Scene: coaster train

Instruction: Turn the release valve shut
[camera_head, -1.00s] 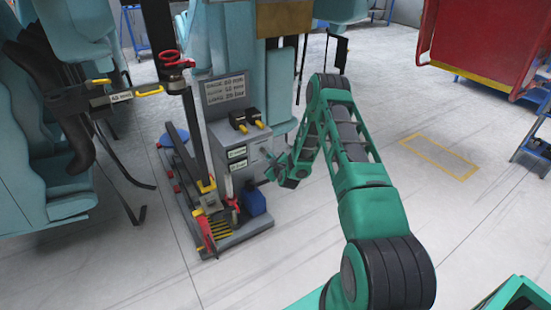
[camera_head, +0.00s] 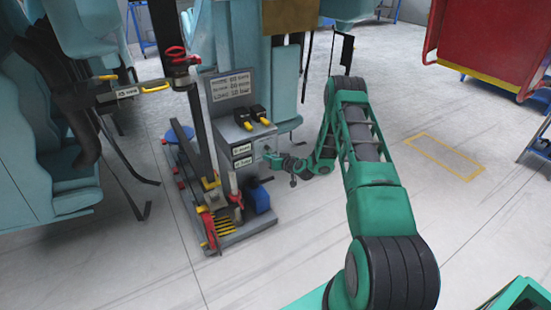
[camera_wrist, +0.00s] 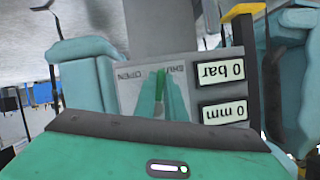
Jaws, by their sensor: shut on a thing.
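The grey control box (camera_head: 240,140) stands on the jack unit's base, with its side plate (camera_wrist: 127,92) facing my gripper. In the wrist view, which shows the labels upside down, this plate is marked OPEN at left and SHUT at right. My gripper (camera_head: 272,157) is at this plate; its green fingers (camera_wrist: 165,94) are closed together between the two labels. The fingers are shut on the release valve's handle, which they mostly hide, so its exact angle is hard to tell. Two displays (camera_wrist: 222,72) beside it read 0 bar and 0 mm.
A blue block (camera_head: 258,200) and a red-handled lever (camera_head: 234,190) stand below the box. A dark post (camera_head: 197,120) with a red handwheel (camera_head: 175,53) rises left of it. Teal train seats (camera_head: 50,170) are at left. Open floor (camera_head: 430,230) lies at right.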

